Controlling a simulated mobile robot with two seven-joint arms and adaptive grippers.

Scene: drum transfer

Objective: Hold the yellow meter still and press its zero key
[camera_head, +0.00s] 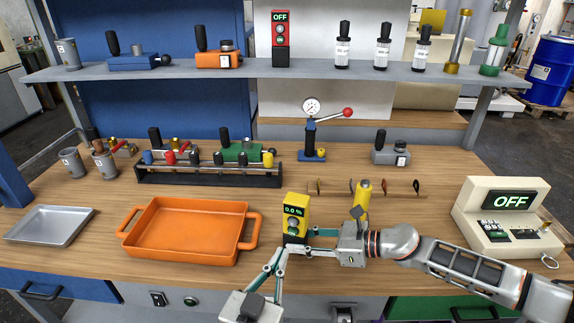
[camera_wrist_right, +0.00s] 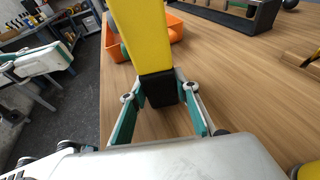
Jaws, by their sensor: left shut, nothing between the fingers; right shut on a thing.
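The yellow meter (camera_head: 295,212) stands upright near the table's front, its display showing 0.0 % and a round green key below it. My right gripper (camera_head: 297,239) comes from the right and is shut on the meter's lower part. In the right wrist view the meter (camera_wrist_right: 146,38) rises between the fingers, its black lower end (camera_wrist_right: 158,88) between the teal pads. My left gripper (camera_head: 280,250) is shut and empty, its tips just in front of the meter's lower part; I cannot tell whether they touch it. It also shows at the left of the right wrist view (camera_wrist_right: 12,80).
An orange tray (camera_head: 184,246) lies just left of the meter. A yellow cylinder (camera_head: 362,194) stands behind my right gripper. A cream box reading OFF (camera_head: 505,214) is at the right, a grey tray (camera_head: 50,226) at far left. A black rack (camera_head: 209,178) stands behind.

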